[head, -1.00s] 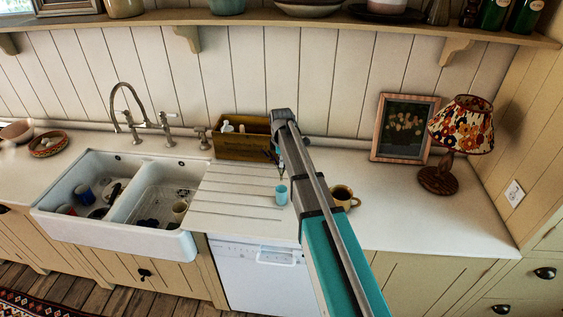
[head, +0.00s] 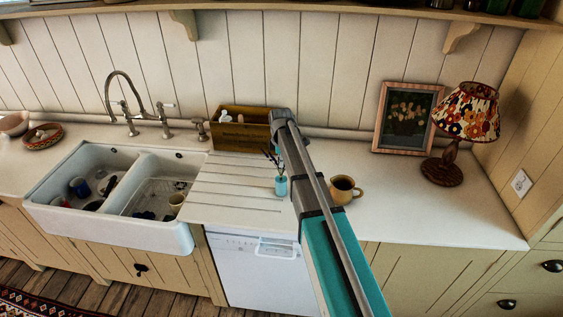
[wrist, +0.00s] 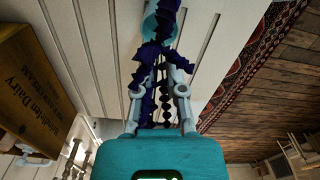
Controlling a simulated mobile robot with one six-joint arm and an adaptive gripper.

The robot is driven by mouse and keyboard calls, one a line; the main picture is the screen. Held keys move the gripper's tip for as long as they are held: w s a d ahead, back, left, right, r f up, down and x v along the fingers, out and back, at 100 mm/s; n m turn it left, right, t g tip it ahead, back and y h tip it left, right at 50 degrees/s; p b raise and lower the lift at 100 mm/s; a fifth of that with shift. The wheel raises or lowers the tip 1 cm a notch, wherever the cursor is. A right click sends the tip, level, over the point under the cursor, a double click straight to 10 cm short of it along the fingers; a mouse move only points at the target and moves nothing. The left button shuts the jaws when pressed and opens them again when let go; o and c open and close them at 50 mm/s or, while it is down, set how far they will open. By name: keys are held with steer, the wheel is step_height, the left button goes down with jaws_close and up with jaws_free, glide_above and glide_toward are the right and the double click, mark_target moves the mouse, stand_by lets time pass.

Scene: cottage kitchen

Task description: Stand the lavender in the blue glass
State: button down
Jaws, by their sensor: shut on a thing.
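The lavender is a dark purple sprig (wrist: 154,52) between the fingers of my gripper (wrist: 161,72) in the wrist view. My gripper is shut on it. In the head view the lavender (head: 272,158) shows just left of my arm, its lower end at the mouth of the blue glass (head: 281,187). The glass stands upright on the grooved drainer part of the worktop. It also shows at the top of the wrist view (wrist: 160,18), behind the sprig. I cannot tell how far the stem is inside the glass.
A mustard mug (head: 343,190) stands right of the glass, close to my arm. A wooden crate (head: 240,132) is behind the drainer. The white sink (head: 110,225) lies left. A framed picture (head: 406,118) and a lamp (head: 462,115) stand right. The worktop's front right is clear.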

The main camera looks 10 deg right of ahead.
mark_target(281, 169)
steer(key=shift+f+b, duration=1.8)
steer(key=shift+f, duration=0.25)
steer(key=c, duration=0.6)
jaws_free()
steer(key=shift+c, duration=0.2)
steer(key=shift+r, duration=0.1)
